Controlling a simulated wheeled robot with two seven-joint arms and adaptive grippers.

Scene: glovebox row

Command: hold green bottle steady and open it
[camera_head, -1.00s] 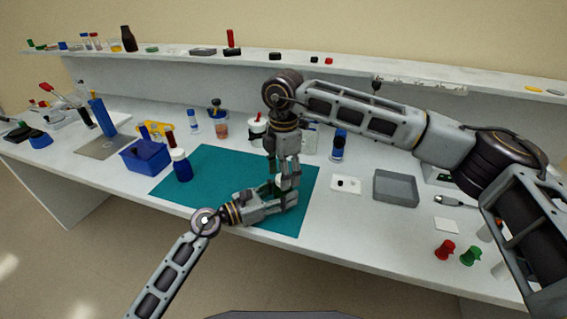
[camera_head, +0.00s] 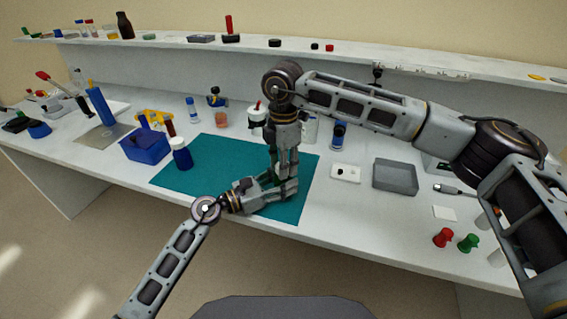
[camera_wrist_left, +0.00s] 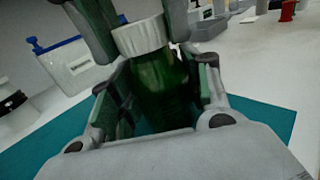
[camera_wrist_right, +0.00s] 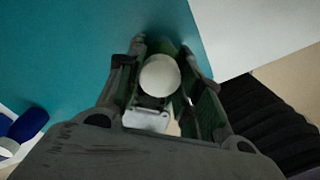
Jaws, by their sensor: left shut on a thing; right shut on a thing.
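The green bottle (camera_wrist_left: 158,88) stands upright on the teal mat (camera_head: 215,163), with its white ribbed cap (camera_wrist_left: 140,37) on top. My left gripper (camera_head: 285,188) comes in from the side and is shut around the bottle's body. My right gripper (camera_head: 284,174) points down from above and is shut on the cap. In the right wrist view the round cap (camera_wrist_right: 159,76) sits between the fingers (camera_wrist_right: 160,62). In the head view the grippers hide most of the bottle. I cannot tell whether the cap is loosened.
A blue box (camera_head: 146,146) and a blue bottle with a white cap (camera_head: 181,153) stand at the mat's left. A grey tray (camera_head: 395,175) and a white plate (camera_head: 346,173) lie to the right. Red (camera_head: 443,237) and green (camera_head: 468,243) pieces are near the front edge.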

